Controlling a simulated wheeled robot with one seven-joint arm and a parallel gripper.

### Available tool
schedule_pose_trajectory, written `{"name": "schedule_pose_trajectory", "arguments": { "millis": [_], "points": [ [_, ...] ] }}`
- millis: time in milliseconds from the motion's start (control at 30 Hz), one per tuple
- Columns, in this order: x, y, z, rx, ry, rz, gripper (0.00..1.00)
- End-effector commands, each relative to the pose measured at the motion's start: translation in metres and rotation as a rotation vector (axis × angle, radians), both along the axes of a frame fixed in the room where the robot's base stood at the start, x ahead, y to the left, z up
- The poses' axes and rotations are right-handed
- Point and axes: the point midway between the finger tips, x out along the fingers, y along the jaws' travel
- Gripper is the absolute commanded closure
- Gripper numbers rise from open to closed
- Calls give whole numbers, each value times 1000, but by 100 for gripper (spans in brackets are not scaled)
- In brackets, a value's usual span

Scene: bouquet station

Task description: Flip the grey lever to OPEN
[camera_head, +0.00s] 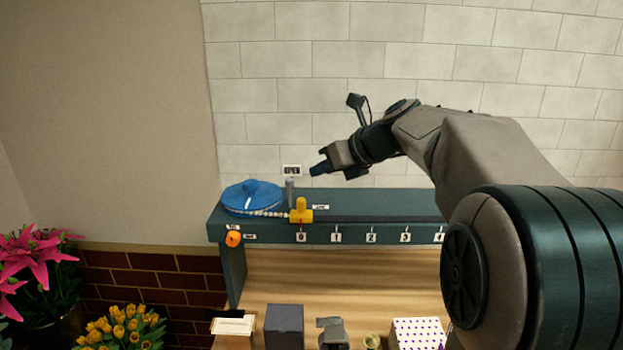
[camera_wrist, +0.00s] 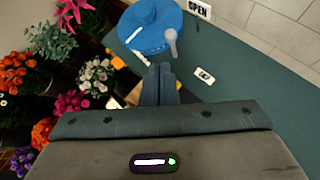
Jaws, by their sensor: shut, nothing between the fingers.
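The grey lever (camera_head: 290,190) is a short post on the dark green shelf (camera_head: 375,204), just right of a blue round lidded thing (camera_head: 251,196). In the wrist view the lever (camera_wrist: 171,42) stands beside the blue thing (camera_wrist: 150,27), with a white OPEN sign (camera_wrist: 199,8) beyond it. In the head view the sign (camera_head: 292,170) stands behind the lever. My gripper (camera_head: 317,171) is shut and empty, above the shelf and a little right of the lever. In the wrist view its fingertips (camera_wrist: 159,70) show just short of the lever, with no contact visible.
A yellow slider (camera_head: 301,212) stands at mark 0, close to the lever. An orange knob (camera_head: 233,239) is on the shelf's front left. Boxes, including a dark one (camera_head: 284,326), stand on the wooden surface below. Flowers (camera_head: 125,328) fill the lower left. The shelf's right part looks clear.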

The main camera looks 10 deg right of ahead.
Motion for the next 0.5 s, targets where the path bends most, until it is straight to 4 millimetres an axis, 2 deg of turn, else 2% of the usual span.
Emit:
{"name": "schedule_pose_trajectory", "arguments": {
  "millis": [100,233,500],
  "points": [
    [-14,-11,18,-2,-2,-6,100],
    [-25,-18,33,-1,-1,-9,100],
    [-32,-21,43,0,3,-6,100]
  ]
}}
